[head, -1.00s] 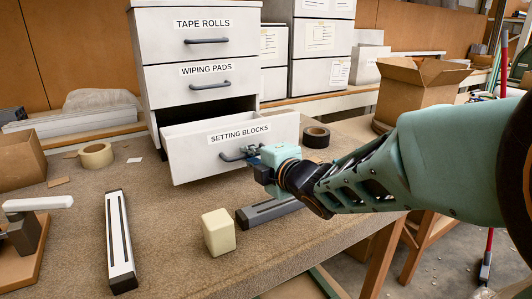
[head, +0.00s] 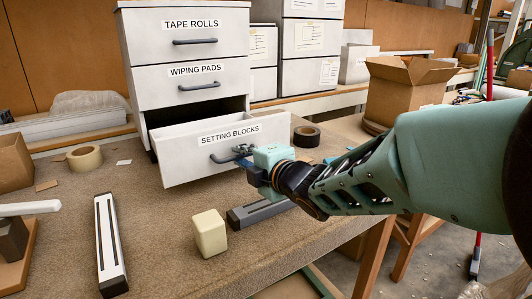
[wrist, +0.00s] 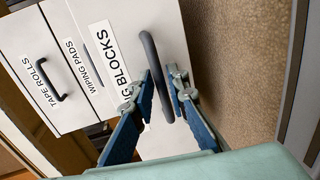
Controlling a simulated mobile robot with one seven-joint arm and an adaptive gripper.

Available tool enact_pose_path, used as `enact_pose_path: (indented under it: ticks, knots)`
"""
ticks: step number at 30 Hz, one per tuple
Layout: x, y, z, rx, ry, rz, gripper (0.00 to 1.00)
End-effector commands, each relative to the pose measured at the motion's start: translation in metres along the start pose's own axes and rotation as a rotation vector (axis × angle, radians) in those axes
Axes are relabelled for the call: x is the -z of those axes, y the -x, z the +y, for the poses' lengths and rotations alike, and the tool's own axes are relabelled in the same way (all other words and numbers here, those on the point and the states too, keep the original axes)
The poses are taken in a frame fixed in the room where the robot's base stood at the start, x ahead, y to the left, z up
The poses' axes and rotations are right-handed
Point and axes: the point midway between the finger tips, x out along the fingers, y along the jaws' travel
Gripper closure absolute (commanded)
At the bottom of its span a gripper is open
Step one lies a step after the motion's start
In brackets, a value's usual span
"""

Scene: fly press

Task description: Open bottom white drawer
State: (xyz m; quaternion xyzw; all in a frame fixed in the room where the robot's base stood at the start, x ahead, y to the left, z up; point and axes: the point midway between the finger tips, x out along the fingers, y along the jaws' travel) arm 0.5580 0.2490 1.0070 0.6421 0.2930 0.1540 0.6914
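The bottom white drawer (head: 185,164), labelled SETTING BLOCKS, stands pulled out from the white cabinet, with a dark gap above its front. Its dark bar handle (head: 222,159) is at the middle of the front; it also shows in the wrist view (wrist: 149,48). My gripper (head: 243,153) is at the right part of this handle. In the wrist view its blue fingers (wrist: 161,85) stand on both sides of the bar, with a narrow gap visible on the right side. The fingers look open around the handle. The inside of the drawer is mostly hidden.
Above are the closed WIPING PADS drawer (head: 160,87) and TAPE ROLLS drawer (head: 150,42). A cream block (head: 209,234), a grey rail (head: 262,212), a white rail (head: 110,245) and a black tape roll (head: 306,136) lie on the bench.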

Motion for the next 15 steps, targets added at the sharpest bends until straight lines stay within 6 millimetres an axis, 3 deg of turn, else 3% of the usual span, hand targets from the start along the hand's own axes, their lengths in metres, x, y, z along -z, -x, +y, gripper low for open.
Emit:
enact_pose_path:
  ticks: [15]
  knots:
    - [0.000,0.064,0.002,-0.004,0.001,-0.002,0.85]
